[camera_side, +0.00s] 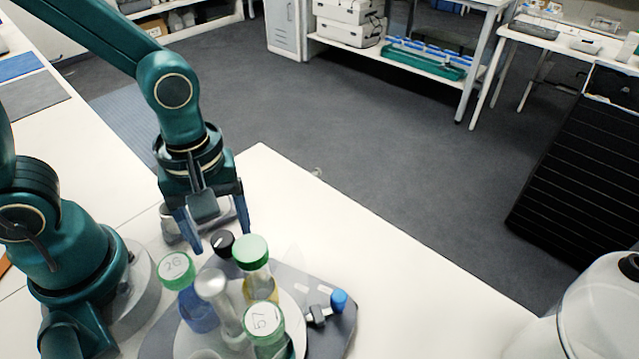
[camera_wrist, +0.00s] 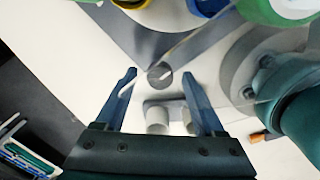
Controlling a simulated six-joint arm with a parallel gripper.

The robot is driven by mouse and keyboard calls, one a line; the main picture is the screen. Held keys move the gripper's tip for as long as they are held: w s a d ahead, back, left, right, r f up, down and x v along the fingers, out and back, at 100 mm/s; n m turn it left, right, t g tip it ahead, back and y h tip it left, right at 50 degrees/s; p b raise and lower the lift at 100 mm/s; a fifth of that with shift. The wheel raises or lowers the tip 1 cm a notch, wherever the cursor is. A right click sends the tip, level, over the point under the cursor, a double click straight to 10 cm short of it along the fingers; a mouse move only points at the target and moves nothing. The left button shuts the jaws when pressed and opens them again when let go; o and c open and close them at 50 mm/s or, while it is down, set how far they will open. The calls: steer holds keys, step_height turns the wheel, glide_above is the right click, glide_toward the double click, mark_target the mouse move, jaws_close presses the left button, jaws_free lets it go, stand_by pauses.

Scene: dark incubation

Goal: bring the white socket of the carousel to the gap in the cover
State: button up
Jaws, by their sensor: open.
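The carousel (camera_side: 187,343) is a pale disc on a grey base plate (camera_side: 337,338), cut off by the bottom edge in the side view. It carries green-capped bottles marked 26 (camera_side: 197,305) and 57 (camera_side: 270,345), a green-capped flask with yellow liquid (camera_side: 260,286), and a pale central post (camera_side: 222,308). I cannot clearly make out the white socket or the gap in the cover. A black knob (camera_side: 222,242) with a white line lies between my open fingers in the wrist view (camera_wrist: 160,76). My gripper (camera_side: 221,241) points down there, empty; contact cannot be told.
A blue knob (camera_side: 339,300) sits at the base plate's right. A grey-white device (camera_side: 172,228) stands behind my gripper; white cylinders (camera_wrist: 157,118) show in the wrist view. A white rounded vessel (camera_side: 598,310) stands at lower right.

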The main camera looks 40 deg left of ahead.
jaws_close()
steer(key=m, duration=0.3)
steer(key=shift+m, duration=2.2)
jaws_free()
